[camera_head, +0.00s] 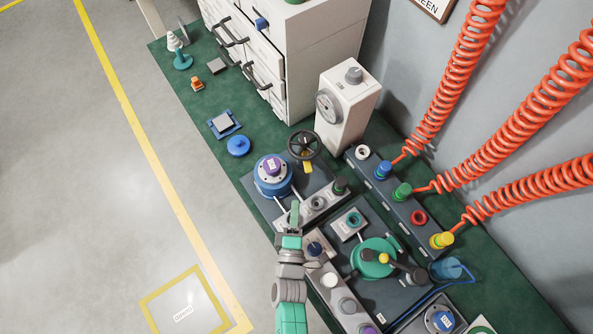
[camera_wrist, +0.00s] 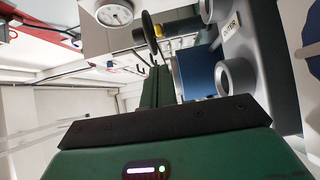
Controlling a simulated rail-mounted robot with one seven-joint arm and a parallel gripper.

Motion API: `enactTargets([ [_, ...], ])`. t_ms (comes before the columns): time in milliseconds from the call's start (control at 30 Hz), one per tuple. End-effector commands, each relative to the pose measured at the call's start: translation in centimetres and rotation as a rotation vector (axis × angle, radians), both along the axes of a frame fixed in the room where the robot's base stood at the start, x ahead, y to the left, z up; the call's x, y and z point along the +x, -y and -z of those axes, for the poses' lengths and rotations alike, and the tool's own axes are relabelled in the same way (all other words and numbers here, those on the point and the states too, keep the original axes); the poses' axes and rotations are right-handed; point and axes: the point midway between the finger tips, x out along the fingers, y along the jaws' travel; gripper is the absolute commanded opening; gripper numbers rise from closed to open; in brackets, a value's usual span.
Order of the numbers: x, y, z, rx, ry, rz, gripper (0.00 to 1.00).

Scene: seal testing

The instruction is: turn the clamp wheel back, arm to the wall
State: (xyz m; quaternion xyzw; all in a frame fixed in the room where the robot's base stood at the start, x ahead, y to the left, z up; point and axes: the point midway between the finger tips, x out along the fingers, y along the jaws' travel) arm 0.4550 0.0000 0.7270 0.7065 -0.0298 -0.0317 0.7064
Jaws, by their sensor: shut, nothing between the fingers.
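A black spoked handwheel (camera_head: 304,145), which looks like the clamp wheel, stands behind the blue round fixture (camera_head: 272,182), with a yellow piece (camera_head: 307,167) just below it. In the wrist view the wheel (camera_wrist: 150,30) shows nearly edge-on, beyond my fingers. A second station has a green round plate (camera_head: 374,258) with a dark arm (camera_head: 404,268) and a yellow knob across it. My gripper (camera_head: 295,212) is shut and empty, over the front edge of the blue fixture's station, apart from the wheel. The shut fingers (camera_wrist: 157,86) also show in the wrist view.
A white column with a dial (camera_head: 345,100) stands behind the wheel, beside a white drawer cabinet (camera_head: 290,45). A grey panel with round knobs (camera_head: 317,203) lies close to my gripper. Orange coiled hoses (camera_head: 525,190) hang along the wall.

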Motion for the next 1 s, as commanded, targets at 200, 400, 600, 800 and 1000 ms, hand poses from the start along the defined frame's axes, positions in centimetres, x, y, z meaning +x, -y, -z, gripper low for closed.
enactTargets([
  [200, 0.9, 0.1, 0.2, -0.004, 0.004, 0.001, 0.00],
  [400, 4.9, 0.4, 0.4, -0.002, 0.007, 0.001, 0.00],
  [600, 8.3, 0.8, 0.4, -0.001, 0.004, 0.002, 0.00],
  [800, 9.9, 1.0, 0.2, 0.000, 0.002, 0.003, 0.00],
  [1000, 10.0, 1.0, 0.0, 0.000, 0.002, 0.002, 0.00],
])
